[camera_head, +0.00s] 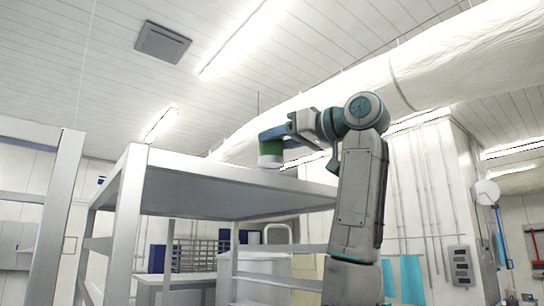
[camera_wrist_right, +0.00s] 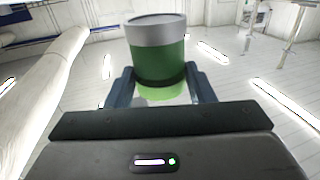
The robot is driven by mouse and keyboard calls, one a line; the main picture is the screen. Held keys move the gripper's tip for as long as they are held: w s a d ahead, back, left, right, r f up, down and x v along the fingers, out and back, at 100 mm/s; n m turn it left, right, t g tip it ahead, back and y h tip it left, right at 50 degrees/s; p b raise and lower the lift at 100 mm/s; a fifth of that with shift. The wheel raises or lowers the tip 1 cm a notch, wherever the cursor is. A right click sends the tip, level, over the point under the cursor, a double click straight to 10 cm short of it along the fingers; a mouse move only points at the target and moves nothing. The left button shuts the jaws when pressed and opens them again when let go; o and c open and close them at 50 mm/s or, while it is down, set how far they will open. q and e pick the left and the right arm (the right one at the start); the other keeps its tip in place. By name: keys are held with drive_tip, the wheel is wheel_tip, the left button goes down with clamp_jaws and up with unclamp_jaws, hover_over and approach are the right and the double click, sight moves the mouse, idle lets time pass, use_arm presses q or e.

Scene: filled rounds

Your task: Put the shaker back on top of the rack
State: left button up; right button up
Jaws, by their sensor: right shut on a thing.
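The shaker (camera_head: 270,150) is a green cylinder with a grey end, held at the top of the rack (camera_head: 230,168) in the head view. My right gripper (camera_head: 283,140) is shut on it. In the right wrist view the shaker (camera_wrist_right: 158,52) sits between the two fingers of my right gripper (camera_wrist_right: 160,88). The rack is a tall grey metal frame with a flat top. The shaker's lower end is at the level of the rack's top edge; I cannot tell whether it touches. My left gripper is not in view.
Another grey metal frame (camera_head: 62,195) stands at the left edge. A large pale duct (camera_head: 440,62) runs overhead behind my right arm. The rack's top beside the shaker looks clear from this low angle. A grey box (camera_head: 461,266) is on the wall at right.

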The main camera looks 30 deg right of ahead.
sight(272, 165)
drive_tip(key=w, duration=0.2)
drive_tip(key=w+d+p, duration=0.1)
drive_tip(key=shift+w+f, duration=0.1)
drive_tip(key=shift+w, duration=0.3)
drive_tip(key=shift+w+d+f+p, duration=0.2)
drive_tip(key=shift+w+p, duration=0.1)
drive_tip(key=shift+w, duration=0.2)
drive_tip(key=shift+s+a+f+p, duration=0.15)
drive_tip(key=shift+f+p, duration=0.15)
drive_tip(key=shift+f, duration=1.4)
drive_tip(key=o, duration=1)
drive_tip(key=shift+f, duration=0.15)
